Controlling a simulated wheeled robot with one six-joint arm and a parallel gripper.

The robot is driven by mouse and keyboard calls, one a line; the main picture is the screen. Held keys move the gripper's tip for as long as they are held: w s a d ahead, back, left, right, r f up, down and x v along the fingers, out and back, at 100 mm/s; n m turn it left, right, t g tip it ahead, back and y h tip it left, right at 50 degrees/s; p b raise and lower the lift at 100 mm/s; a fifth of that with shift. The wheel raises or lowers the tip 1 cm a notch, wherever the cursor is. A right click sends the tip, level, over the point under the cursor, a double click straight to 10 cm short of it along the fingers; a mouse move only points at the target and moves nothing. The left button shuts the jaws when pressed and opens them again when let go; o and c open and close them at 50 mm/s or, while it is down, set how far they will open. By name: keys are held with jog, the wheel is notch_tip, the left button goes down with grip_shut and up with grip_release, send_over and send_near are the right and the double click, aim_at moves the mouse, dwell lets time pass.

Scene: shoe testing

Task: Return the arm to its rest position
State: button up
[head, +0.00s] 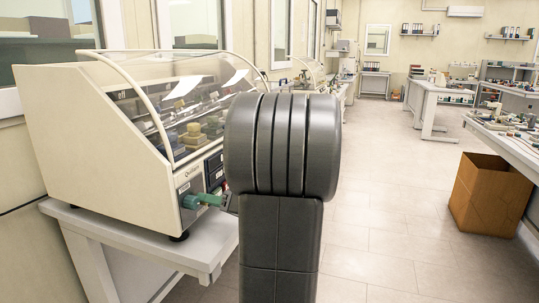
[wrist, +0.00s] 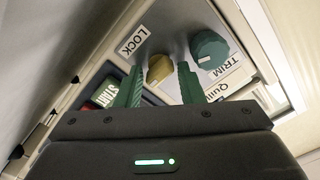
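My gripper (wrist: 159,68) shows in the wrist view with its two green fingers apart and nothing held between them. It faces the control panel of a tester. A brass-coloured knob (wrist: 159,69) beside the LOCK label shows between and beyond the fingertips. A green knob (wrist: 208,48) by the TRIM label is to its right. In the head view, my gripper's green fingers (head: 203,200) are close to the front of the white, clear-hooded tester (head: 103,150). My dark arm stands upright in the middle and hides part of the gripper and panel.
The tester stands on a white table (head: 135,238) at left. A cardboard box (head: 490,195) is on the floor at right, beside a cluttered bench (head: 510,133). The tiled floor (head: 385,215) between them is clear. More benches stand farther back.

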jog(key=shift+s+r+n+p, duration=0.1)
jog(key=shift+r+n+p, duration=0.05)
jog(key=shift+n+p, duration=2.85)
jog(key=shift+n+b, duration=0.45)
jog(key=shift+n, duration=0.25)
